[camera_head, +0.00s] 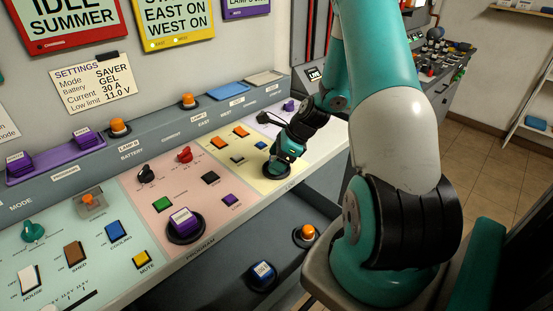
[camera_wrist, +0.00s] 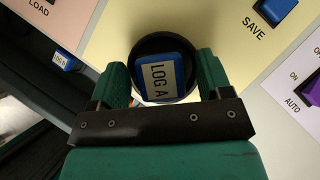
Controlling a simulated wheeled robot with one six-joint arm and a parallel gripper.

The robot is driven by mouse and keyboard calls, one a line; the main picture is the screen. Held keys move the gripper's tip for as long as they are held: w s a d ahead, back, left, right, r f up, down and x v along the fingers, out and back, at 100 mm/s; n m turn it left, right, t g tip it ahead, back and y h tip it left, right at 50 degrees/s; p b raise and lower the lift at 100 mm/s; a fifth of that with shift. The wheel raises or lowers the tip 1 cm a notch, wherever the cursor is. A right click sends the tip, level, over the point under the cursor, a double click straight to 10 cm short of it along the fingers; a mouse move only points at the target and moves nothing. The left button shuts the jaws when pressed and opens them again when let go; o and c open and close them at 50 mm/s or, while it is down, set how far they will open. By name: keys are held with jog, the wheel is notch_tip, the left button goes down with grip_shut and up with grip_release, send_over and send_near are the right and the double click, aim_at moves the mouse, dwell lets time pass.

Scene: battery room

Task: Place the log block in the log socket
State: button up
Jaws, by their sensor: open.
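In the wrist view a blue block with a white label reading LOG A (camera_wrist: 158,82) sits inside the ring of the round black log socket (camera_wrist: 143,45). I cannot tell whether it is fully down. My gripper (camera_wrist: 163,76) is open, with one green finger on each side of the block. Small gaps seem to show between fingers and block. In the head view my gripper (camera_head: 279,163) is low over the socket (camera_head: 277,172) at the front of the yellow panel; the LOG A block is hidden there.
A purple block (camera_head: 184,220) stands in the pink panel's socket. Switches and buttons surround my gripper on the console.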

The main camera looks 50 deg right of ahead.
jog(key=b+v, duration=0.2)
jog(key=v, duration=0.9)
jog(key=a+r+n+g, duration=0.2)
jog(key=a+r+n, duration=0.3)
jog(key=a+n, duration=0.5)
jog(key=a+r+n+g, duration=0.1)
jog(key=a+r+n, duration=0.45)
jog(key=a, duration=0.75)
jog(key=s+a+r+n+g, duration=0.2)
jog(key=s+a+n, duration=1.2)
jog(key=n, duration=0.5)
jog(key=shift+s+r, duration=0.35)
jog(key=shift+s, duration=0.15)
jog(key=shift+a, duration=0.15)
